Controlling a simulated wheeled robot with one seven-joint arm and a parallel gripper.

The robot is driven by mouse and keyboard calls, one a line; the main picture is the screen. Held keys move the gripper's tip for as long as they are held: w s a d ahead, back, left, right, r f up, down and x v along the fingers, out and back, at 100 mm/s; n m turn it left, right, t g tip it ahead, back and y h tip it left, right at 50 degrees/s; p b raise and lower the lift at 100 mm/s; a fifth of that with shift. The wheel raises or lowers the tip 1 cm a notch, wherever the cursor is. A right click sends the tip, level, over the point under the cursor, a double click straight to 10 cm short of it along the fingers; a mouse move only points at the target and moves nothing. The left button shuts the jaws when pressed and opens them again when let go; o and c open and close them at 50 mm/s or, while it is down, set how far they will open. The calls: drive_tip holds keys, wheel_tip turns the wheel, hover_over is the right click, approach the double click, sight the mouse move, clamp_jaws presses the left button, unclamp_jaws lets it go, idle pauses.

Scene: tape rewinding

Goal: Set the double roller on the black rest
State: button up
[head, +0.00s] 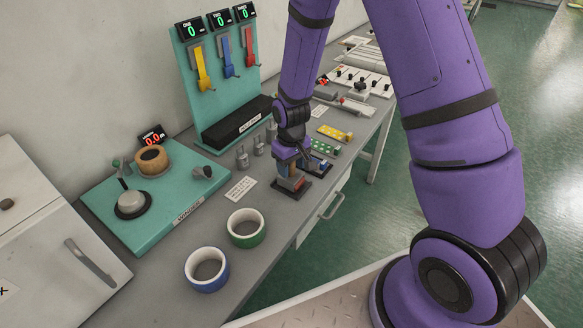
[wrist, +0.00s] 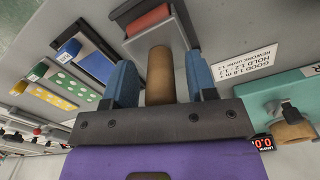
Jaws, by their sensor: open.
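The double roller, with an upright brown cylindrical handle (wrist: 159,78) and a red part at its base, stands on the black rest (wrist: 172,35). In the head view its red part (head: 297,183) shows just below my gripper, and the black rest (head: 283,193) lies near the table's front edge. My gripper (wrist: 160,85) is open, with one blue finger on each side of the handle. A narrow gap shows on both sides in the wrist view. The roller's underside, and how exactly it sits, are hidden.
A blue piece (head: 321,164), a green dotted piece (head: 323,148) and a yellow dotted piece (head: 335,132) lie beyond. Blue tape (head: 192,277) and green tape (head: 248,239) rolls lie nearer. A teal winder board (head: 125,220) and a teal hook stand (head: 196,110) are at left.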

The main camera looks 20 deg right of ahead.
wheel_tip(320, 180, up, 13)
drive_tip(key=shift+f, duration=0.15)
drive_tip(key=s+d+r+m+t, duration=0.1)
drive_tip(key=s+d+r+t, duration=0.1)
drive_tip(key=s+r, duration=1)
drive_tip(key=s+d+r+m+t, duration=0.2)
drive_tip(key=s+d+r, duration=0.3)
drive_tip(key=s+r, duration=0.7)
drive_tip(key=shift+s+r+t, duration=0.25)
drive_tip(key=shift+s+t, duration=0.25)
drive_tip(key=shift+t, duration=0.1)
